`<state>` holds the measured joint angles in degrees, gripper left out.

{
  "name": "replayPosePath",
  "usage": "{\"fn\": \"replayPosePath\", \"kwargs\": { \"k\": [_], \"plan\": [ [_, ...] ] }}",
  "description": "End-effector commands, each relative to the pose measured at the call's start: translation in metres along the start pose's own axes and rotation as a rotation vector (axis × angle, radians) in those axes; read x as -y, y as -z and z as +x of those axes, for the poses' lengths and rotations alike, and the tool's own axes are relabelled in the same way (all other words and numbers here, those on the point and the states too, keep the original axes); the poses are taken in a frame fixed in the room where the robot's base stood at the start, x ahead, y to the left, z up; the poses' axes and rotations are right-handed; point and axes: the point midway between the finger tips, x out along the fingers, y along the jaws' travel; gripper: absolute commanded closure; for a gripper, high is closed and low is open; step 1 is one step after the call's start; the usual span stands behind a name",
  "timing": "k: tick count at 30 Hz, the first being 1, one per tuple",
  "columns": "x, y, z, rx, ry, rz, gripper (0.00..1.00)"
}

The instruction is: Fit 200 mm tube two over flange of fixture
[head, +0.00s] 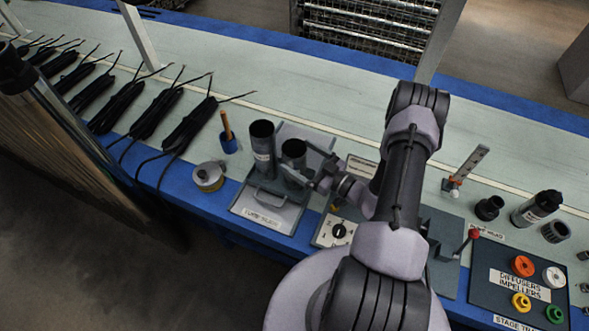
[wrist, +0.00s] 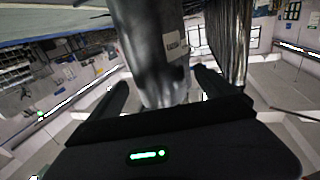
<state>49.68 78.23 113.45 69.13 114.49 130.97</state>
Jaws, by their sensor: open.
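Two dark grey tubes stand upright in a grey tray (head: 254,214) in the head view. The left tube (head: 262,150) bears a pale label. The right tube (head: 293,158) is beside my gripper (head: 312,180), which partly hides its lower part. In the wrist view a grey tube (wrist: 150,50) with a small pale label stands between the two spread fingers of my gripper (wrist: 165,95). The fingers look open, and I cannot tell whether they touch it. A grey fixture-like block (head: 442,235) stands right of my arm, partly hidden by it; no flange can be made out.
A dial box (head: 338,232) sits just right of the tray. A tape roll (head: 208,177) and a blue cup (head: 229,144) are left of it. Black cable bundles (head: 190,125) lie further left. A red-knobbed lever (head: 474,235) and a board of coloured parts (head: 490,295) are at right.

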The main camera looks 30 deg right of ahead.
Motion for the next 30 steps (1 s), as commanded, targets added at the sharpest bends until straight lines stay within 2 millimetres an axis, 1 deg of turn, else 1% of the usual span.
{"fn": "replayPosePath", "kwargs": {
  "k": [1, 4, 11, 12, 14, 15, 17, 18, 20, 21, 23, 25, 26, 30],
  "plan": [
    [0.001, -0.004, 0.01, 0.0, 0.005, -0.002, 0.05],
    [0.001, -0.002, 0.022, 0.0, 0.003, -0.001, 0.05],
    [0.0, 0.0, 0.024, 0.0, 0.0, 0.0, 0.05],
    [0.0, 0.0, 0.024, 0.0, 0.0, 0.0, 0.13],
    [0.0, 0.0, 0.024, 0.0, 0.0, 0.0, 0.25],
    [0.0, 0.0, 0.024, 0.0, 0.0, 0.0, 0.33],
    [0.0, 0.0, 0.024, 0.0, 0.0, 0.0, 0.45],
    [0.0, 0.0, 0.024, 0.0, 0.0, 0.0, 0.52],
    [0.0, 0.0, 0.024, 0.0, 0.0, 0.0, 0.64],
    [0.0, 0.0, 0.024, 0.0, 0.0, 0.0, 0.72],
    [0.0, -0.001, 0.024, 0.0, 0.0, 0.0, 0.84],
    [0.0, -0.001, 0.024, 0.0, 0.0, 0.0, 0.98],
    [0.0, -0.001, 0.024, 0.001, 0.0, 0.0, 1.0],
    [0.0, 0.0, 0.024, 0.0, 0.0, 0.0, 1.0]
  ]
}}
